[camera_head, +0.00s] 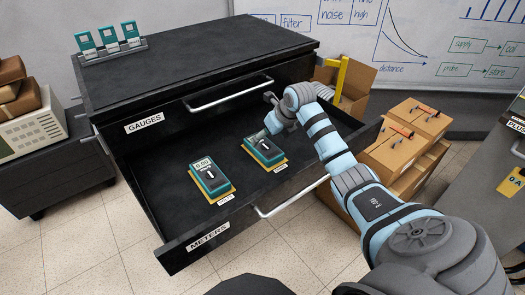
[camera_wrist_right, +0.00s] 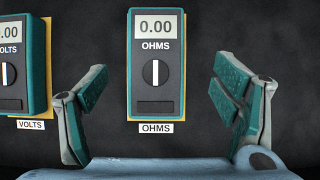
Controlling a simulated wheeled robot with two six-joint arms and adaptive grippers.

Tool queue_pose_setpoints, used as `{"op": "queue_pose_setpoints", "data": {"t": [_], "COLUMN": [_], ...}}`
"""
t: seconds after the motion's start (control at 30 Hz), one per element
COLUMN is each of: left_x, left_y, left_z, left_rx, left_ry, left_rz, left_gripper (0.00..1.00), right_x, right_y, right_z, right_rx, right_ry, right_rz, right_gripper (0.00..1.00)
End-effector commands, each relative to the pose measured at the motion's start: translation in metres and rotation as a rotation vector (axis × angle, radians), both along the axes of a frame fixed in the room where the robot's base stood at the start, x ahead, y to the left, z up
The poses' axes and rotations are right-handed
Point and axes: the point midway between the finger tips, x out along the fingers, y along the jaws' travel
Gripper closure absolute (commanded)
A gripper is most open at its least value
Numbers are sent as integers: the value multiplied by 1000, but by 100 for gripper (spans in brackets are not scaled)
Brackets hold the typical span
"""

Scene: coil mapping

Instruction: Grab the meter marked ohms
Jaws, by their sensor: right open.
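The meter marked OHMS (camera_wrist_right: 156,90) lies in the open drawer on a yellow pad. In the right wrist view it reads 0.00, and a label OHMS sits below it. In the head view the ohms meter (camera_head: 265,150) is the right one of two meters. My right gripper (camera_wrist_right: 158,115) is open, with one finger on each side of the ohms meter and apart from it in the picture. The volts meter (camera_head: 209,177) lies to the left in the same drawer. My left gripper is not in view.
The drawer labelled METERS (camera_head: 275,215) is pulled out of the black cabinet (camera_head: 200,60); its walls surround both meters. A shut drawer labelled GAUGES (camera_head: 150,122) is above. A rack with teal gauges (camera_head: 110,42) stands on top. Cardboard boxes (camera_head: 395,150) stand to the right.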

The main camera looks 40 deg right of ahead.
Motion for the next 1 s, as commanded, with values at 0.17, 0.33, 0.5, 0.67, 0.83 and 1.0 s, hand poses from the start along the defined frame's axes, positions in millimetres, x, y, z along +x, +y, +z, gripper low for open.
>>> {"op": "queue_pose_setpoints", "data": {"t": [0.17,0.33,0.5,0.67,0.83,1.0], "left_x": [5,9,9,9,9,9], "left_y": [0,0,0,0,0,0], "left_z": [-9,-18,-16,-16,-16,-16], "left_rx": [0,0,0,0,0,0], "left_ry": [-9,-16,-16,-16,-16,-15], "left_rz": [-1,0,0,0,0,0], "left_gripper": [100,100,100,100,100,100], "right_x": [8,20,21,21,21,21], "right_y": [4,4,4,3,3,3], "right_z": [-28,-52,-52,-52,-52,-51], "right_rx": [1,1,0,0,0,0], "right_ry": [1,0,-1,-1,-1,-2], "right_rz": [0,-3,-4,-4,-4,-4], "right_gripper": [18,18,18,36,63,81]}}
